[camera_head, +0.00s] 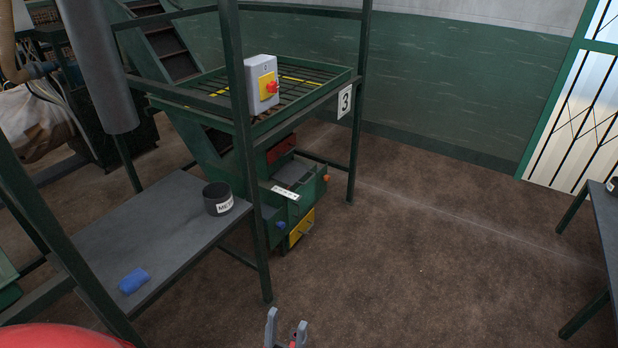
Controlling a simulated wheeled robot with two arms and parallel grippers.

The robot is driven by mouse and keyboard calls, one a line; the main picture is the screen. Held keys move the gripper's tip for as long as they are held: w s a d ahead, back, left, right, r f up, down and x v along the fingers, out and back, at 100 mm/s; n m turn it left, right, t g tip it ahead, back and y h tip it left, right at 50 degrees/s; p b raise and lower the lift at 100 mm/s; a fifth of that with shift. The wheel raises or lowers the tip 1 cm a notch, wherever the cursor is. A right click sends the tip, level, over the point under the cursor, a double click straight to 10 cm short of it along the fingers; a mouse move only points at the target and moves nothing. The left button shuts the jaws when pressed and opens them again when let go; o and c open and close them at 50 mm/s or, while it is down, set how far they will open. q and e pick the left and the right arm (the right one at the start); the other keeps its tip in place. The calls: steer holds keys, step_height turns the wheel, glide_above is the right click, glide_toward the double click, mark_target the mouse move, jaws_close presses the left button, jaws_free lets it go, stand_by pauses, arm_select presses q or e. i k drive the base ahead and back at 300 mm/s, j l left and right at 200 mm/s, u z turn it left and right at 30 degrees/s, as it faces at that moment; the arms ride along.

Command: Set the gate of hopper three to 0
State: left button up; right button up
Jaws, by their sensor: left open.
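Hopper three is the green steel frame marked by a white "3" sign (345,101), with a slatted grate (300,88) on top. Under the grate sits a green box (312,188) with a white marked strip (285,193) on its front and a small orange knob (326,178) at its right end. The marks on the strip are too small to read, so the gate's setting cannot be told. My left gripper (286,334) shows at the bottom edge, open and empty, well in front of the hopper and apart from it. My right gripper is out of view.
A grey box with a red knob on yellow (266,84) is on the frame. A yellow panel (301,227) is low under the green box. A grey table (165,240) at left holds a black cup and blue block. Another table (606,225) stands right. Middle-right floor is clear.

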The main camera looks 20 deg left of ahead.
mark_target(288, 174)
steer(key=i+u, duration=0.1)
steer(key=i, duration=0.6)
steer(key=i+l+u, duration=0.1)
steer(key=i, duration=0.55)
steer(key=i+l+u, duration=0.1)
steer(key=i, duration=0.6)
steer(key=i+l+u, duration=0.1)
steer(key=i, duration=0.6)
